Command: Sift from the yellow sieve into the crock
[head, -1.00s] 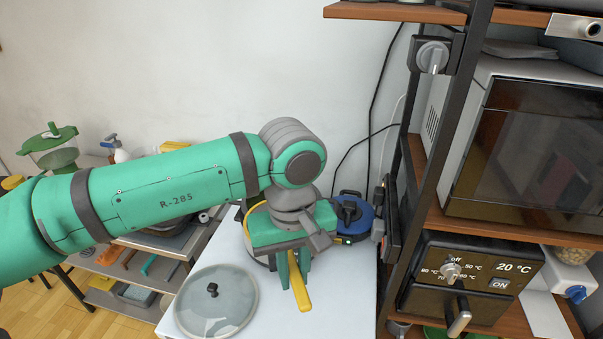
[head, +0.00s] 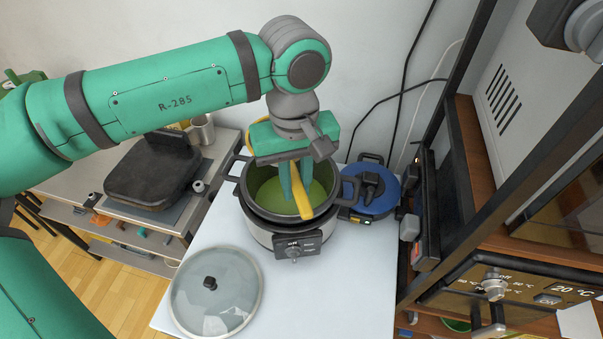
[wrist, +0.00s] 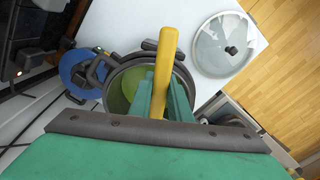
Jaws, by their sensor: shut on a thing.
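The crock (head: 268,236) is a silver pot with a dark rim, two side handles and a front control panel. Green shows inside it. My gripper (head: 296,188) points down over the crock's opening, shut on the yellow handle of the sieve (head: 304,203). The handle slants toward the crock's front rim; I cannot tell whether it touches. A curved yellow piece behind the gripper seems to be the sieve's rim; most of the sieve is hidden. In the wrist view the yellow handle (wrist: 164,62) lies between the green fingers, with the crock (wrist: 120,72) beneath.
A glass lid (head: 216,292) lies on the white table (head: 320,300) in front of the crock. A blue lidded pot (head: 370,192) stands close at its right. A dark shelf rack with an oven (head: 510,290) is farther right. A dark appliance (head: 150,180) sits on the left counter.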

